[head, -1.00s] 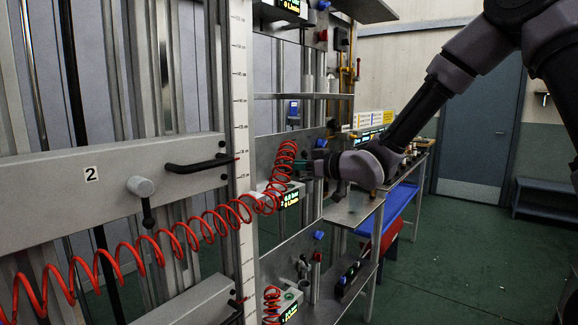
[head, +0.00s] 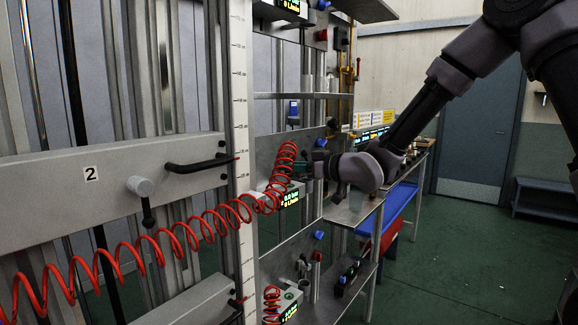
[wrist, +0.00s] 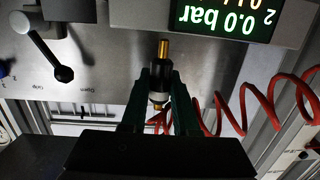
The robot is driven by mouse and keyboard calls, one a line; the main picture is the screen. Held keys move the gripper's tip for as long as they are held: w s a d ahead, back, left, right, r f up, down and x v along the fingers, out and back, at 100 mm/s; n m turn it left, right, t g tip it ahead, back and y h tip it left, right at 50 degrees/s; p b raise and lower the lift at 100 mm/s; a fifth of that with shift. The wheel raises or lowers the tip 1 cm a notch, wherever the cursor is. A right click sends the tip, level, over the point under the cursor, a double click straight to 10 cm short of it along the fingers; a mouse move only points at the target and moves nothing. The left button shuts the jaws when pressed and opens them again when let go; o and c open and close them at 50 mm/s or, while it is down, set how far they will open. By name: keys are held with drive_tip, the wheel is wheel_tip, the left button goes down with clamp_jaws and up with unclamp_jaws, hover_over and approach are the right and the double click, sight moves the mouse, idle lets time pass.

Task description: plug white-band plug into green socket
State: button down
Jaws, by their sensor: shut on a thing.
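My gripper (wrist: 158,88) is shut on the white-band plug (wrist: 163,50). The plug has a brass tip, a dark body and a pale band between the green fingers. The tip points away from my gripper, toward the grey panel, below the lit display in the wrist view. A red coiled hose trails from behind the plug. In the head view my gripper (head: 303,169) is at the panel beside the coil's upper end, and the plug is too small to make out. I cannot make out the green socket in either view.
A pressure display (wrist: 226,18) appears upside down and reads 0.0 bar. A black-lever valve (wrist: 62,72) is at its left. The red hose (head: 170,240) sags across the machine front. A shelf (head: 352,210) lies below my gripper. Open floor is at the right.

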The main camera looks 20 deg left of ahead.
drive_tip(key=shift+f, duration=1.2)
drive_tip(key=c, duration=0.6)
unclamp_jaws()
drive_tip(key=shift+d, duration=0.1)
drive_tip(key=v, duration=1)
drive_tip(key=shift+s+d, duration=0.2)
drive_tip(key=shift+d, duration=0.05)
